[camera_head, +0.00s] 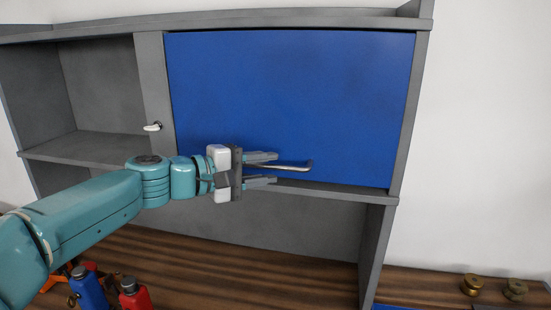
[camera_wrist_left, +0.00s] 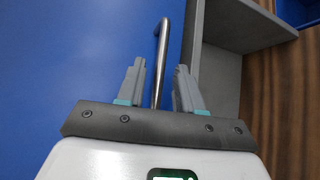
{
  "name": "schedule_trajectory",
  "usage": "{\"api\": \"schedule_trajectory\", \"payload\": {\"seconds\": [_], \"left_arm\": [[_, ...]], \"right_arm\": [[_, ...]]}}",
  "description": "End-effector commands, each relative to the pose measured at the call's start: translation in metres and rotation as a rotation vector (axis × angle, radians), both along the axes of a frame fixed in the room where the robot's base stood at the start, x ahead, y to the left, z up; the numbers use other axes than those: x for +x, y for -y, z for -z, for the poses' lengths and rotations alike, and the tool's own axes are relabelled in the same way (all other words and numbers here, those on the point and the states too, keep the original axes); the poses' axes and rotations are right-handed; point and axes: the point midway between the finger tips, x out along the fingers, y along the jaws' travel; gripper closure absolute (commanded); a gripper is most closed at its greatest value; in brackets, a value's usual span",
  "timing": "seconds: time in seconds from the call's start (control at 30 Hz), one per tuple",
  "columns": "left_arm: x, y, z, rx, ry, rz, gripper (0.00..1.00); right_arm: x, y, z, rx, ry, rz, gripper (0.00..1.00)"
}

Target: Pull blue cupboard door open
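The blue cupboard door (camera_head: 290,95) closes the upper right part of a grey cupboard and looks shut. A metal bar handle (camera_head: 295,168) runs along its lower edge. My left gripper (camera_head: 276,168) is at the door's lower edge, with its fingers on either side of the handle. In the left wrist view the handle (camera_wrist_left: 161,55) stands between the two open fingers (camera_wrist_left: 158,80), with gaps beside it. The blue door (camera_wrist_left: 70,60) fills the left of that view. My right gripper is in neither view.
The grey cupboard (camera_head: 155,90) has open compartments at left and below the door. A white hook (camera_head: 152,127) is on the upright left of the door. Blue and red bottles (camera_head: 135,295) stand on the wooden surface (camera_head: 230,270) at lower left. Brass pieces (camera_head: 472,284) lie at lower right.

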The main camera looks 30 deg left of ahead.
Motion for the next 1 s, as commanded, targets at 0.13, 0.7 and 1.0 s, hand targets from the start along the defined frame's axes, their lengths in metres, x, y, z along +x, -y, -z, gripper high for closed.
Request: {"api": "schedule_trajectory", "payload": {"seconds": [0.13, 0.7, 1.0], "left_arm": [[0.018, 0.011, 0.001, -0.001, 0.000, 0.003, 0.64], [0.025, 0.014, 0.004, 0.001, 0.001, 0.001, 1.00], [0.025, 0.014, 0.004, 0.000, 0.001, -0.002, 1.00]], "right_arm": [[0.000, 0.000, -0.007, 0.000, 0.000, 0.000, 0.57], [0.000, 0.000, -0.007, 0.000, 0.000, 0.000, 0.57], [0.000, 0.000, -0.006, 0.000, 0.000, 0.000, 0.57]]}}
